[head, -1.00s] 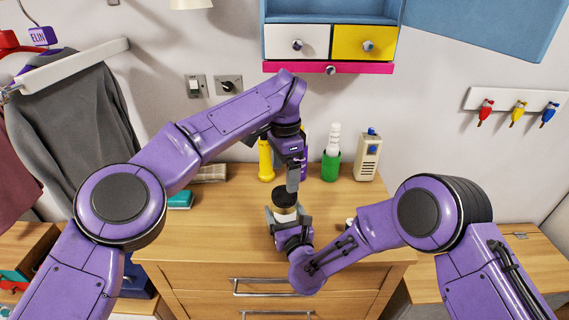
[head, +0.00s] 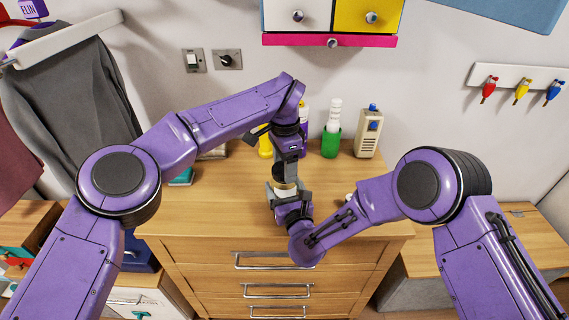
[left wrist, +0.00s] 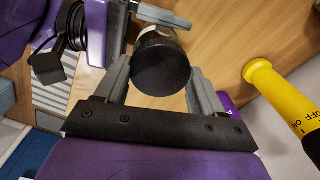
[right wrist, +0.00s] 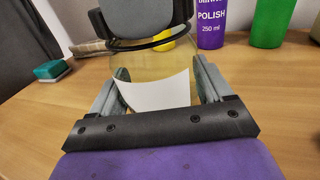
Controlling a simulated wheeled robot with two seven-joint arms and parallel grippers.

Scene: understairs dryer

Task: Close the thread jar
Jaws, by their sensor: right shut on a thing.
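The thread jar (right wrist: 185,62) is a clear, pale jar with a white label, upright above the dresser front. My right gripper (head: 287,190) is shut on its sides; both fingers (right wrist: 160,92) flank it in the right wrist view. The round black lid (left wrist: 160,66) is at the jar's top; I cannot tell whether it is seated. My left gripper (head: 287,168) points down from above, with its open fingers (left wrist: 160,80) on either side of the lid. In the head view the left gripper partly hides the lid. Any thread inside cannot be made out.
A teal sponge (right wrist: 50,70) lies at left. The dresser top right of the jar is mostly clear.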

